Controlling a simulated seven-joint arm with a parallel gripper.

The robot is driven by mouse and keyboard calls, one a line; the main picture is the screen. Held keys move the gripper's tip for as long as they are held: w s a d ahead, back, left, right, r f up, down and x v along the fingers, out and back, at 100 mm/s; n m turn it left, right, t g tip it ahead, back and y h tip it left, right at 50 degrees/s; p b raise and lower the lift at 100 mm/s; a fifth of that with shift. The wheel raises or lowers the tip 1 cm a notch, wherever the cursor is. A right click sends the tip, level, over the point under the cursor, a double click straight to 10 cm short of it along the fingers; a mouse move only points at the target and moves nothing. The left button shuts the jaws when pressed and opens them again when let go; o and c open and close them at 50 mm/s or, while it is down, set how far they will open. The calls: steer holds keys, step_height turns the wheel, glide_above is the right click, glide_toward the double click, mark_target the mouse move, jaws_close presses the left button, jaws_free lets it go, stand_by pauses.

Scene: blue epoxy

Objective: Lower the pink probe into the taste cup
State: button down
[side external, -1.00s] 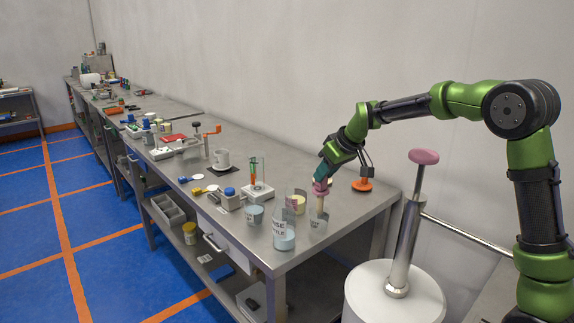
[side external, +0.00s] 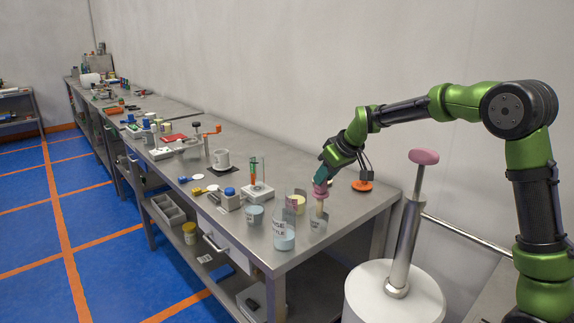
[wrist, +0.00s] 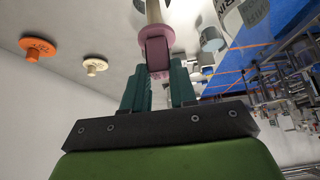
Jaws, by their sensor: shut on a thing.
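The pink probe (side external: 320,191) has a pink grip and a pale shaft pointing down. My gripper (side external: 321,181) is shut on its pink grip and holds it roughly upright over the near right part of the bench. A clear labelled cup (side external: 318,226) stands right under the probe. The shaft's lower end overlaps the cup's rim area; I cannot tell how deep it is inside. The label is too small to read surely. In the wrist view, the pink grip (wrist: 155,55) sits between the teal fingers (wrist: 158,80), and the shaft runs out of the top edge.
An orange-based piece (side external: 362,186) is behind. A stand with a green and orange piece (side external: 257,185) is farther left.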

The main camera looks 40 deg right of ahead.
mark_target(324, 188)
steer(key=shift+f, duration=2.1)
stand_by(0.6)
steer(key=c, duration=0.8)
jaws_free()
steer(key=v, duration=1.2)
steer(key=s+a+m, duration=0.1)
steer(key=s+a, duration=0.3)
steer(key=s, duration=0.3)
steer(key=s+a+f+m+y, duration=0.1)
steer(key=s+a, duration=0.4)
steer(key=s, duration=0.2)
steer(key=s+a+f+m+y, duration=0.1)
steer(key=s+a+m, duration=0.1)
steer(key=s+a, duration=0.3)
steer(key=shift+s+f+t, duration=0.1)
steer(key=shift+s+t, duration=0.05)
steer(key=shift+s, duration=0.6)
steer(key=shift+s+f+t, duration=0.15)
steer(key=shift+s, duration=0.6)
